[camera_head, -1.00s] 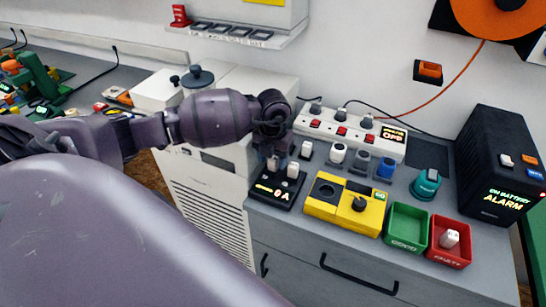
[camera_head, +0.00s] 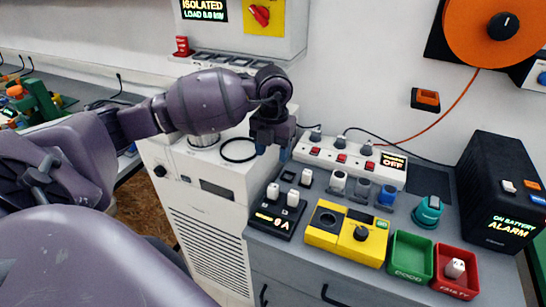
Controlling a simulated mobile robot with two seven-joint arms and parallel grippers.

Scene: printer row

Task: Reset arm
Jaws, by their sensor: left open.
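My left arm comes in from the left, and my left gripper (camera_head: 272,153) points down in the air above the gap between the white cabinet and the grey counter. Its jaws are open, with small blue fingertips and nothing seen between them. It is above and to the left of the black unit reading "0 A" (camera_head: 275,218) and apart from it. My right gripper is not in view.
On the grey counter stand a power strip (camera_head: 350,157) reading "OFF", a yellow tester (camera_head: 346,232), a green "GOOD" tray (camera_head: 409,277), a red "FAULTY" tray (camera_head: 455,289) holding a white plug, and a black battery unit (camera_head: 500,190). A white cabinet (camera_head: 200,205) stands left.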

